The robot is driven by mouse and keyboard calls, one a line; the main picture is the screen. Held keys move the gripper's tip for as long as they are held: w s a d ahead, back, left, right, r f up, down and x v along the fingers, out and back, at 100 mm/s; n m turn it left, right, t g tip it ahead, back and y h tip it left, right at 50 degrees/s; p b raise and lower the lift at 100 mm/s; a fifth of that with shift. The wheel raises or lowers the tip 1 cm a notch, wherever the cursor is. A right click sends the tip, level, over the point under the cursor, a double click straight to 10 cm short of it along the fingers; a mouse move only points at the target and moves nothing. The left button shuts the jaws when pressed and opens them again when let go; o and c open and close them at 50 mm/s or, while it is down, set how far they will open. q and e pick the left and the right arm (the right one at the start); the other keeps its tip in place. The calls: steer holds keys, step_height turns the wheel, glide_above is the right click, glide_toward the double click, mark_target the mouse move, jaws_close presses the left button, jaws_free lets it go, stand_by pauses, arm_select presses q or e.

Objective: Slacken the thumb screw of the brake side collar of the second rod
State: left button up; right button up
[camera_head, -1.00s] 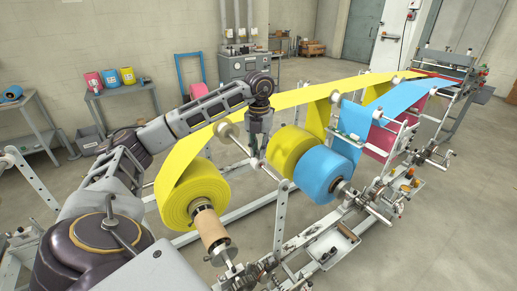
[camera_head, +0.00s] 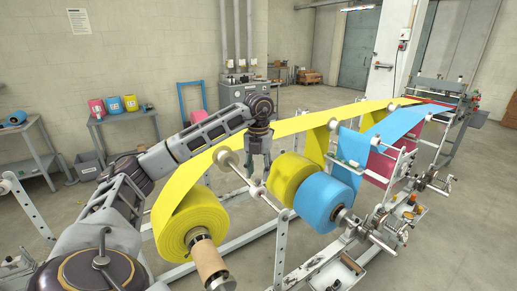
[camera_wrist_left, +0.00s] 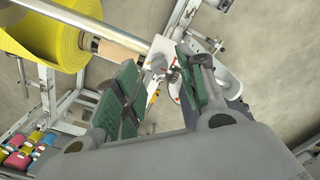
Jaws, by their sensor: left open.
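My left gripper (camera_head: 257,163) points down in the head view, behind the front yellow roll and left of the second rod's rolls. Its jaws are open and look empty. The second rod carries a yellow roll (camera_head: 289,173) and a blue roll (camera_head: 325,199). A small pale fitting (camera_head: 256,190) sits below the fingers. The left wrist view shows the green-padded fingers (camera_wrist_left: 162,92) apart, with a grey knob-like part (camera_wrist_left: 158,63) on a white plate beyond them. A yellow roll (camera_wrist_left: 45,35) with a tan core lies at upper left. I cannot tell which part is the thumb screw.
A perforated upright (camera_head: 281,245) stands in front. Side tables (camera_head: 120,116) stand at the left wall.

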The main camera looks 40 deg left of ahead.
mark_target(258, 180)
arm_select(q)
step_height(258, 180, up, 9)
stand_by(1.5)
stand_by(0.3)
stand_by(0.7)
